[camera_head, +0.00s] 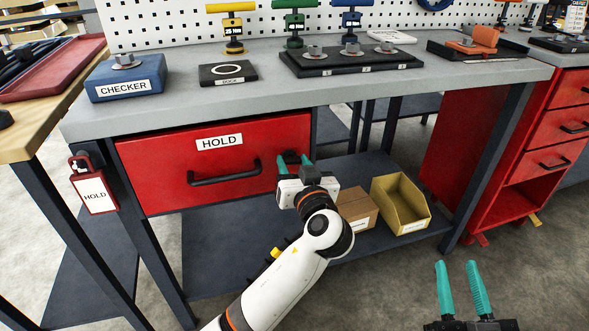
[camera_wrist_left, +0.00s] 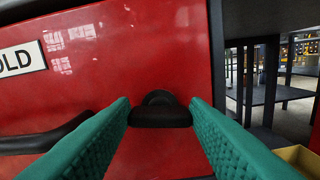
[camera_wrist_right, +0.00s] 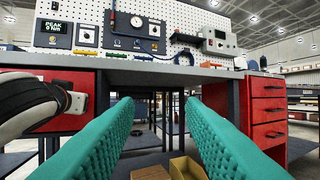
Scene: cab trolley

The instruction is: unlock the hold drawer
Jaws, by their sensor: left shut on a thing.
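The red HOLD drawer (camera_head: 150,165) sits under the grey bench, its front flush with the frame. It has a black bar handle (camera_head: 225,174) and a white HOLD label (camera_head: 219,142). My left gripper (camera_head: 294,161) is at the right end of the drawer front. In the left wrist view its teal fingers close on a black lock knob (camera_wrist_left: 160,113) on the red front. The knob's bar lies crosswise between the fingertips; in the head view the gripper hides it. My right gripper (camera_head: 462,270) is open and empty, low in front of the bench.
A red HOLD tag (camera_head: 93,190) hangs at the bench's left leg. A cardboard box (camera_head: 357,208) and a yellow bin (camera_head: 402,205) stand on the lower shelf, close to my left gripper. A blue CHECKER box (camera_head: 125,79) is on the bench top. The floor around my right gripper is clear.

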